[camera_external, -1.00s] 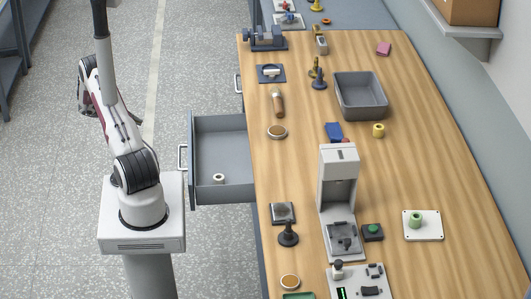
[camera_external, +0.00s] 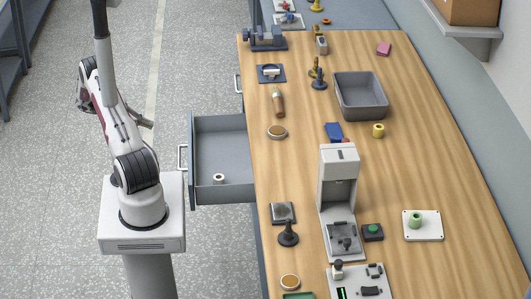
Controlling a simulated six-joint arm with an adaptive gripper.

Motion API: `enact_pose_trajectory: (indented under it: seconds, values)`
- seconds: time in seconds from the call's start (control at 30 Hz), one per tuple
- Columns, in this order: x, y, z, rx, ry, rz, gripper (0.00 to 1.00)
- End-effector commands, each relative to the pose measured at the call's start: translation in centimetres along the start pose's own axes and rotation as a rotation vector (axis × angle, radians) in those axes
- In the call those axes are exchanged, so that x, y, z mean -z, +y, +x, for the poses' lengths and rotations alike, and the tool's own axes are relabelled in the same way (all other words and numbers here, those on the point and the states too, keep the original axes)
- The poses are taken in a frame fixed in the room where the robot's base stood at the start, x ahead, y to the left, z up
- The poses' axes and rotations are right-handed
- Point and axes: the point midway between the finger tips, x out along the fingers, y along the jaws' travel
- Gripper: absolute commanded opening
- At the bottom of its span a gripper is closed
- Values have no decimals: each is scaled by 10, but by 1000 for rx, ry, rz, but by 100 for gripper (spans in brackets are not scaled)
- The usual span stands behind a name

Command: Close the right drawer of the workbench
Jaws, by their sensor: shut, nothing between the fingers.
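The right drawer (camera_external: 223,134) of the workbench is pulled well out from the left side of the bench. It is a grey open box, and its pale handle (camera_external: 183,158) is on its left front face. A small white bobbin (camera_external: 218,178) lies inside near the front. My gripper (camera_external: 147,123) shows as a dark tip just right of my forearm. It is shut and empty, left of and beyond the drawer front, apart from it. Most of the gripper is hidden behind my arm.
The wooden workbench top (camera_external: 400,170) holds a grey bin (camera_external: 361,96), a white press-like device (camera_external: 338,180) and several small parts. Another drawer handle (camera_external: 238,83) sits flush against the bench farther back. The floor (camera_external: 185,75) left of the bench is clear.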

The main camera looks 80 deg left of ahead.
Motion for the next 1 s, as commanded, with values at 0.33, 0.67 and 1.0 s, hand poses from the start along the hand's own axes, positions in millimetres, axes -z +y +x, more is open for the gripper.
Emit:
enact_pose_trajectory:
  seconds: [0.33,0.67,1.0]
  values:
    - [0,0,7,0,-1,-1,0]
    - [0,0,41,1,1,-2,0]
    - [0,0,88,0,1,-2,0]
